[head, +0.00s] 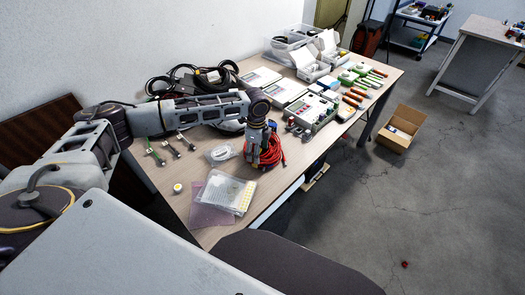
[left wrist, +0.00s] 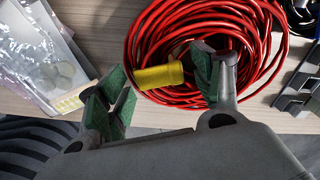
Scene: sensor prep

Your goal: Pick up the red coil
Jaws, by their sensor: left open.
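The red coil (head: 278,151) lies on the wooden table near its front edge, partly hidden in the head view by my left gripper (head: 258,155). In the left wrist view the red coil (left wrist: 262,38) is a bundle of many red cable loops with a yellow plug-like end (left wrist: 160,77). My left gripper (left wrist: 157,85) is open, its green-padded fingers spread. The right finger overlaps the loops in the picture, and the yellow end shows between the fingers. I cannot tell whether the fingers touch the coil. My right gripper is not in view.
Clear plastic bags (head: 226,193) lie left of the coil, and they also show in the left wrist view (left wrist: 40,60). A small white cable coil (head: 221,153), a grey-green device (head: 313,111) and black cables (head: 190,80) lie around. A cardboard box (head: 402,129) is on the floor.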

